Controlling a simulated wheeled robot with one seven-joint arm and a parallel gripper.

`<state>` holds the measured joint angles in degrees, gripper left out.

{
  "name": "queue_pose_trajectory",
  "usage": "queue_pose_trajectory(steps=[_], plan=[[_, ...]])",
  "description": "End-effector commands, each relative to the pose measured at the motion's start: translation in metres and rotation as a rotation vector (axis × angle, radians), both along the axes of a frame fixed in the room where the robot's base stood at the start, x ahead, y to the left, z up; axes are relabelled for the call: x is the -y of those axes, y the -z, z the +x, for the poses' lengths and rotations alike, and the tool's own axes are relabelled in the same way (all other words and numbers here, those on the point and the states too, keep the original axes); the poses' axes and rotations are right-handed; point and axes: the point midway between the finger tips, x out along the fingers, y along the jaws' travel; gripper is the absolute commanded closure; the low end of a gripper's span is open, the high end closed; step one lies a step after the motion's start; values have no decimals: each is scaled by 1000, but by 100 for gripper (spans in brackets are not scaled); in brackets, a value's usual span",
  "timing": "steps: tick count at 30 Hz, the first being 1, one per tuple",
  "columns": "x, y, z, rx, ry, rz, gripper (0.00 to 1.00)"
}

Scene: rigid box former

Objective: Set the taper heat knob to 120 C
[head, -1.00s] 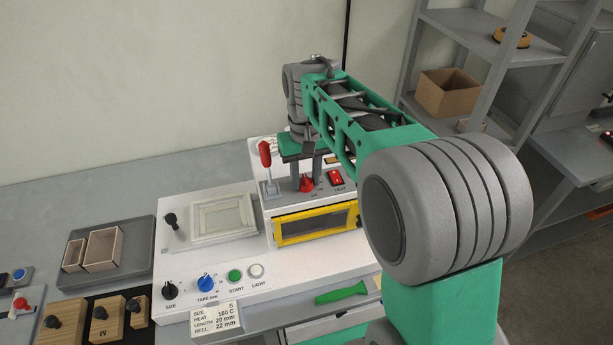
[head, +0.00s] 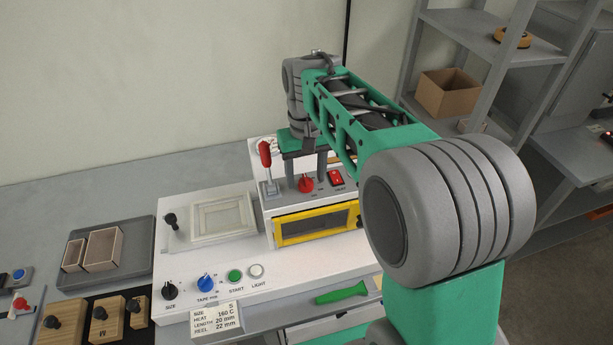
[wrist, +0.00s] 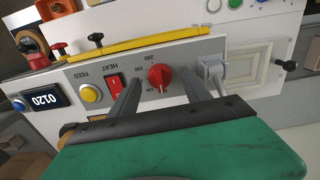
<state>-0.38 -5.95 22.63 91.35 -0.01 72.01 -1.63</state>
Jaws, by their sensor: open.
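The red heat knob (head: 306,186) is on the grey top panel of the white machine. In the wrist view, seen roughly upside down, the knob (wrist: 160,77) has small temperature numbers around it; its exact setting is too small to read surely. My gripper (head: 306,174) is open above the panel, one finger to each side of the knob in the picture. In the wrist view my gripper's (wrist: 160,82) fingers flank the knob with visible gaps. I cannot tell how far the tips are above the panel.
A red-handled lever (head: 265,158) stands left of the knob, and a red rocker switch (wrist: 114,88) marked HEAT is on its other side. A digital display (wrist: 42,99) seems to read 0120. A card (head: 213,320) lists heat, apparently 160 C. A yellow-framed window (head: 310,226) is below.

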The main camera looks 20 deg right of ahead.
Motion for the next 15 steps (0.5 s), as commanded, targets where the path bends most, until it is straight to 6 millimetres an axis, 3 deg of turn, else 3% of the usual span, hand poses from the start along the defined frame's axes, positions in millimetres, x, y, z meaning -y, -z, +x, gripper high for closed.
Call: queue_pose_trajectory(steps=[9, 15], plan=[[0, -60, 1, 3, 0, 0, 44], [0, -70, 0, 1, 0, 0, 44]])
